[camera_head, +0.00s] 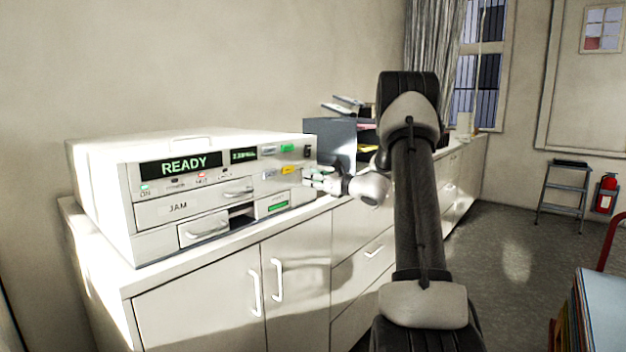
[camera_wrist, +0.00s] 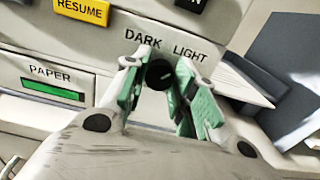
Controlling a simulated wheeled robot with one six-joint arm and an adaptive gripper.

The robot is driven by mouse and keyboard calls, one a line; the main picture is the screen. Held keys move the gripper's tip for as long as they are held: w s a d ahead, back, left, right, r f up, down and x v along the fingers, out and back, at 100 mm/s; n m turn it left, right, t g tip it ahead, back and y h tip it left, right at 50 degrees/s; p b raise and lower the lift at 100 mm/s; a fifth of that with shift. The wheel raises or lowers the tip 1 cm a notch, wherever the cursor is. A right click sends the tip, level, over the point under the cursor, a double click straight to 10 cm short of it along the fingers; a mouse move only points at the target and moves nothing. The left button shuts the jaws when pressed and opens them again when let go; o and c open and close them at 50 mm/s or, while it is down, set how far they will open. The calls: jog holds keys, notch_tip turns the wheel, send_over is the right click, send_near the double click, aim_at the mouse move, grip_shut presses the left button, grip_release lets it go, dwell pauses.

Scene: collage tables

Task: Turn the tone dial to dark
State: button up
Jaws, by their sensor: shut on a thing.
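The tone dial (camera_wrist: 159,74) is a small black round knob on the front panel of the white copier (camera_head: 160,219). In the wrist view the word DARK (camera_wrist: 142,38) is above left of it and LIGHT (camera_wrist: 190,53) above right. My gripper (camera_wrist: 160,84) has its green-padded fingers on either side of the dial, closed on it. A short pale mark shows on the knob's face; its exact pointing is hard to tell. In the head view my gripper (camera_head: 312,179) is at the copier's right front, and the dial is hidden there.
A yellow RESUME button (camera_wrist: 81,11) and a green-lit PAPER panel (camera_wrist: 53,85) lie left of the dial. The copier stands on a white cabinet (camera_head: 200,307). A grey tray stack (camera_head: 330,137) stands right behind my gripper.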

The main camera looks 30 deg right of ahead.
jog(key=shift+a+f+n, duration=0.1)
jog(key=shift+n, duration=4.3)
jog(key=shift+f+n, duration=0.1)
jog(key=shift+n, duration=4.3)
jog(key=o, duration=1)
jog(key=shift+o, duration=0.2)
jog(key=v, duration=1.2)
